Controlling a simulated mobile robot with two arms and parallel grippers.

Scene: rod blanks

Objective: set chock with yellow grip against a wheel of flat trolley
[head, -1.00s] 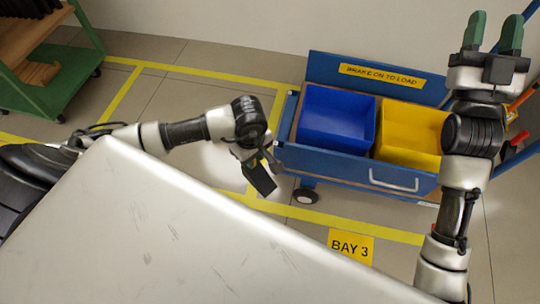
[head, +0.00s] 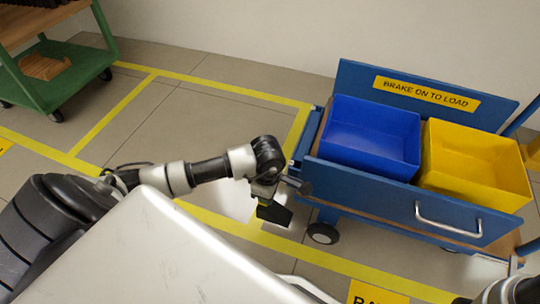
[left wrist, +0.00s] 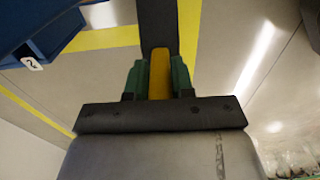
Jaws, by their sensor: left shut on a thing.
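The chock (head: 275,213) is a dark block held clear of the floor by my left gripper (head: 267,192). In the left wrist view, the green fingers are shut on its yellow grip (left wrist: 159,72), and its dark body (left wrist: 157,24) extends beyond them. The blue trolley (head: 395,200) stands to the right with a dark wheel (head: 322,233) at its near left corner. The chock is left of this wheel, with a gap between them in the picture. My right gripper is out of view; only part of that arm shows at the bottom right.
A blue bin (head: 368,170) and a yellow bin (head: 480,195) sit on the blue trolley. A green shelved trolley (head: 60,85) stands at the upper left. Yellow lines (head: 125,110) mark the grey floor. My pale body panel covers the lower middle.

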